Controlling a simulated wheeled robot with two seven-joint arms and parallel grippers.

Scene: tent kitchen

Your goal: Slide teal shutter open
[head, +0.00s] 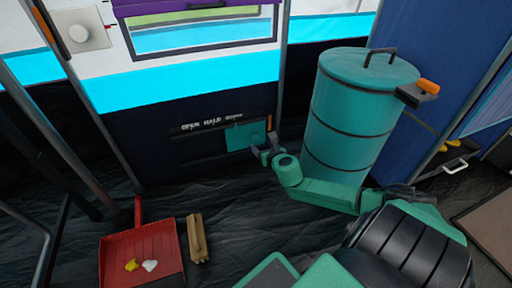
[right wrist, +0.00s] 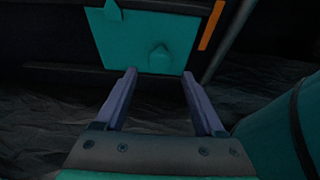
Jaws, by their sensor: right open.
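The teal shutter (head: 240,138) is a small flat square panel low on the dark wall, at the right end of a dark slot. It also shows in the right wrist view (right wrist: 130,40), with a small teal knob (right wrist: 160,60) on its lower part and another bump near its top left. My right gripper (head: 264,154) is at the shutter's lower right. In the right wrist view its two fingers (right wrist: 159,76) are apart and empty, pointing at the shutter just below the knob. Contact cannot be told. My left gripper is not in view.
White lettering, partly readable as OPEN and HALF, runs above the slot. A tall teal barrel (head: 350,110) with a black handle stands right of the shutter, close to my right arm. A red dustpan (head: 142,262) and a wooden piece (head: 197,240) lie on the dark floor at left.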

